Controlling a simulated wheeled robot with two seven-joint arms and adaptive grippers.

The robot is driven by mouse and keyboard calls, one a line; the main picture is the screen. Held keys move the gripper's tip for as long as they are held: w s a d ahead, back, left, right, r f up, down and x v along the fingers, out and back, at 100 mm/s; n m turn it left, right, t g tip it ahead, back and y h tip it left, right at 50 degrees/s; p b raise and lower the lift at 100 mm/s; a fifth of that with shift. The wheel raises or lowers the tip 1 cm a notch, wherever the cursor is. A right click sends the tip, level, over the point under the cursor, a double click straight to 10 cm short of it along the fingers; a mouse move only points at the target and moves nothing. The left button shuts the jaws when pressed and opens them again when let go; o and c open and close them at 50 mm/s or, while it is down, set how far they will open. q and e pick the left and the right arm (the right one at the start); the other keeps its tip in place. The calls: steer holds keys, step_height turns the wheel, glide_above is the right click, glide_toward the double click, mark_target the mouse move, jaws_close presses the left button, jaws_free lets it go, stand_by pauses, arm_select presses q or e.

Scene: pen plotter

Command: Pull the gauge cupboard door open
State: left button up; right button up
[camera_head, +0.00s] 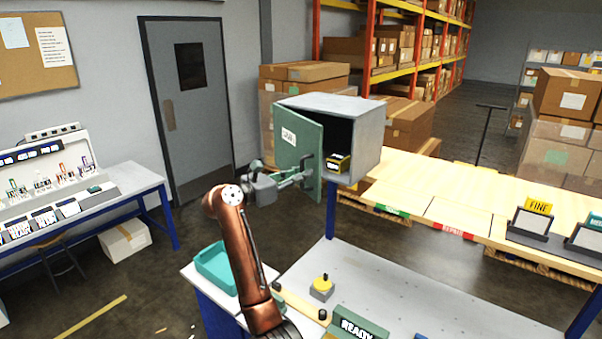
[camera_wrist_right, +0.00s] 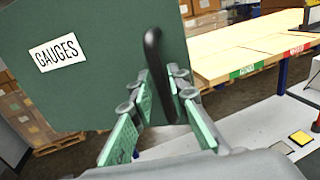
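The grey gauge cupboard (camera_head: 364,136) stands at the back of the bench. Its green door (camera_head: 291,152) is swung part way open, with the dark inside showing. A black and yellow box (camera_head: 338,163) is in the opening. In the right wrist view the door (camera_wrist_right: 85,95) carries a GAUGES label (camera_wrist_right: 57,53) and a curved black handle (camera_wrist_right: 158,75). My right gripper (camera_head: 312,180) is at the outer face of the door. My left gripper is not in view.
A wooden bench (camera_head: 445,188) runs to the right.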

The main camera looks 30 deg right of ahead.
steer(key=shift+c, duration=0.4)
jaws_close()
